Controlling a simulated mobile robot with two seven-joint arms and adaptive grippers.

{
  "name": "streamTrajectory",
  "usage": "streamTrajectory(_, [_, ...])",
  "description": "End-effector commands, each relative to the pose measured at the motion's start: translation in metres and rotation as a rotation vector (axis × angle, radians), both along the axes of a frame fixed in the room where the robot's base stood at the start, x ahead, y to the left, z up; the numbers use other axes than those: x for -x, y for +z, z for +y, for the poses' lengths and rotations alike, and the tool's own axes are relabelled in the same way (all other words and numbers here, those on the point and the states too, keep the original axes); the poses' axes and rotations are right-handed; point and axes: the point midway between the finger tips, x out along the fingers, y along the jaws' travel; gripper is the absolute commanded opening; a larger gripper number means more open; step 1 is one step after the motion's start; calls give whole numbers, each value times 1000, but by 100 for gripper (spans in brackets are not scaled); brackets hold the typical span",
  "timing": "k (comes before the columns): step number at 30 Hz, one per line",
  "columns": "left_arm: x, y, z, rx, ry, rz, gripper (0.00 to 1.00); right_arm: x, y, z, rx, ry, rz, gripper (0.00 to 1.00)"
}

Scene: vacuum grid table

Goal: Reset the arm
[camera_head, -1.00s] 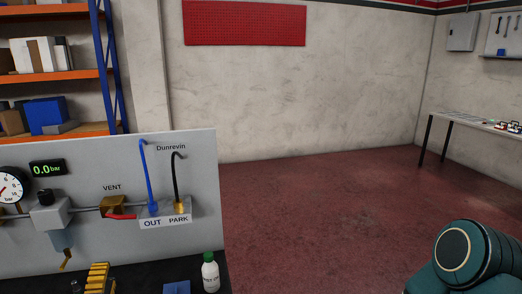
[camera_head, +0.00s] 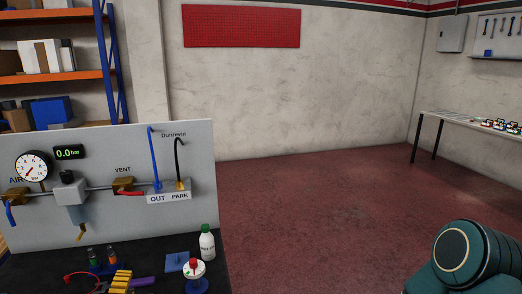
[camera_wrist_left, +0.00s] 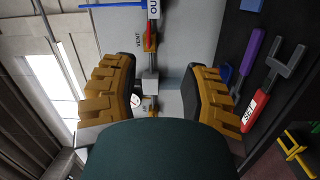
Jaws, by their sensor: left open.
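My left gripper (camera_wrist_left: 164,78) is open in the left wrist view, with its two yellow ribbed fingers apart and nothing held between them. In the head view, a yellow ribbed part of the left gripper (camera_head: 120,281) shows at the bottom edge, over the dark bench; the rest of it is cut off. The grey panel (camera_head: 100,222) stands behind it with a gauge (camera_head: 33,166), a 0.0 bar display (camera_head: 69,152) and a red-handled VENT valve (camera_head: 125,186). A blue hose (camera_head: 154,158) rises at OUT and a black hose (camera_head: 178,163) at PARK. My right gripper is out of view.
On the bench (camera_head: 222,283) are a white bottle (camera_head: 207,242), a red-and-white knob on a blue base (camera_head: 194,270), a blue plate (camera_head: 176,261) and small coloured fittings (camera_head: 101,259). Floor (camera_head: 320,210) to the right is clear. A side table (camera_head: 465,121) stands far right.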

Motion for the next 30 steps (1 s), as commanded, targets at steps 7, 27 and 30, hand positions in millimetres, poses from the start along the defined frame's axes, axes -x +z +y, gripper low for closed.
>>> streamTrajectory(7, [-10,-69,-74,-92,-203,268,45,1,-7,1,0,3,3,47])
streamTrajectory(27, [126,-254,-251,-655,-1099,1068,45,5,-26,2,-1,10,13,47])
streamTrajectory(30, [139,-259,-253,-692,-1156,1110,45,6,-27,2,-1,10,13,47])
